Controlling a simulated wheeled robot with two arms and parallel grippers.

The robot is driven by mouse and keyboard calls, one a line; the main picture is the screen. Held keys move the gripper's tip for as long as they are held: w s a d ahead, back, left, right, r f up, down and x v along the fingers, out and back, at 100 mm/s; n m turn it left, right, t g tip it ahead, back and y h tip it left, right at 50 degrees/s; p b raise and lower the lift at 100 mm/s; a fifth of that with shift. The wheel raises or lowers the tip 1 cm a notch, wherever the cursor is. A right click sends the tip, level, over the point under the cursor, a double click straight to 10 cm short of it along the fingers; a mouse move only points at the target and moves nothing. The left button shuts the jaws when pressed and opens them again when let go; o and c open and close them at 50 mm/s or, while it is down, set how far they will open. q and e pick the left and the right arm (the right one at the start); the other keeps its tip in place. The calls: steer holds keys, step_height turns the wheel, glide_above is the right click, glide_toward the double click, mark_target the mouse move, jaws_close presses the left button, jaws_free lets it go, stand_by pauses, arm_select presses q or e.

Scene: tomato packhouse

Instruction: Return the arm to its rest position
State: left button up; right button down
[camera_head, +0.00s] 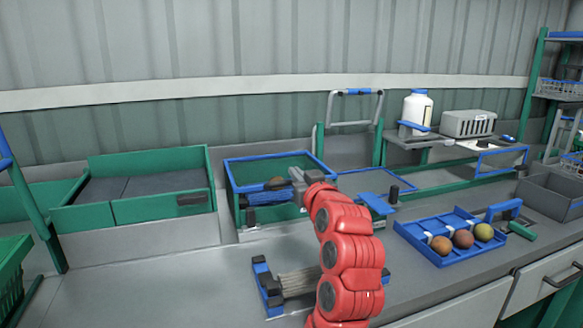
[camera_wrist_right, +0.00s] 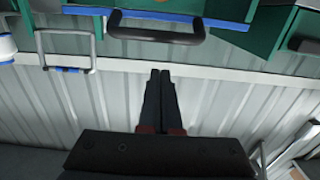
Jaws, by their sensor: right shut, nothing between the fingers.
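My right arm, red with dark joint discs, rises from the bottom middle of the head view and bends over at the top. Its grey right gripper (camera_head: 296,183) points left, at the front right of a green bin with a blue rim (camera_head: 236,160). In the right wrist view the two dark fingers of the right gripper (camera_wrist_right: 160,78) lie together, shut, with nothing between them. That view shows the corrugated wall (camera_wrist_right: 225,105) beyond the fingertips and a dark bin handle (camera_wrist_right: 155,27) above them. My left gripper is not in view.
A blue tray (camera_head: 425,252) with three round fruits stands right of my arm. A blue-ended rack (camera_head: 262,285) lies just left of it. A green divided bin (camera_head: 150,160) is at left; a white bottle (camera_head: 416,108) stands on a back-right shelf. The left front counter is clear.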

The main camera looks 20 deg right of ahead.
steer(key=s, duration=0.4)
steer(key=shift+s+d+f, duration=0.1)
steer(key=shift+s+f, duration=0.05)
